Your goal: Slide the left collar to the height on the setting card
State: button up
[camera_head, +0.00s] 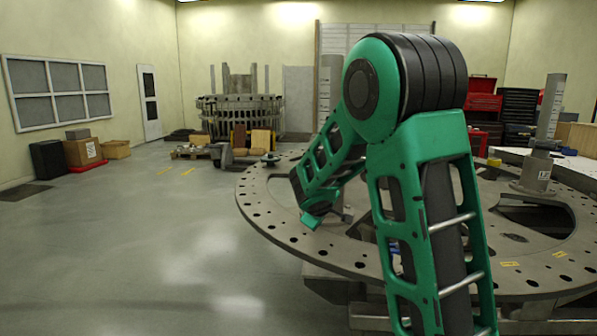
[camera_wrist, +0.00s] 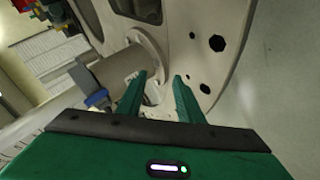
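The fingers point at the flange and plate, just beside the cylinder. I cannot make out the setting card or read the collar's height.
The large round turret plate (camera_head: 292,236) has holes along its rim. Yellow tags (camera_head: 510,264) lie on the plate. Boxes (camera_head: 83,151) stand far left; the floor (camera_head: 140,240) on the left is clear.

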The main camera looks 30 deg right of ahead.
jog(key=w+d+r+n+t+h, duration=0.1)
jog(key=w+n, duration=0.3)
jog(key=w, duration=0.5)
jog(key=w+d+r+n+t+h, duration=0.2)
jog(key=w+d+r+n+t, duration=0.2)
jog(key=w, duration=0.5)
jog(key=w+d+r+n+t+h, duration=0.1)
jog(key=w+d+r+n+t, duration=0.1)
jog(key=w+n, duration=0.3)
jog(key=shift+w+d+r+t, duration=0.1)
jog(key=shift+w+r+t, duration=0.15)
jog(key=shift+w, duration=0.5)
jog(key=shift+w+r+t, duration=0.2)
jog(key=shift+w, duration=0.55)
jog(key=shift+w+d+r+t, duration=0.1)
jog(key=shift+w+r+t, duration=0.15)
jog(key=shift+w, duration=0.5)
grip_shut()
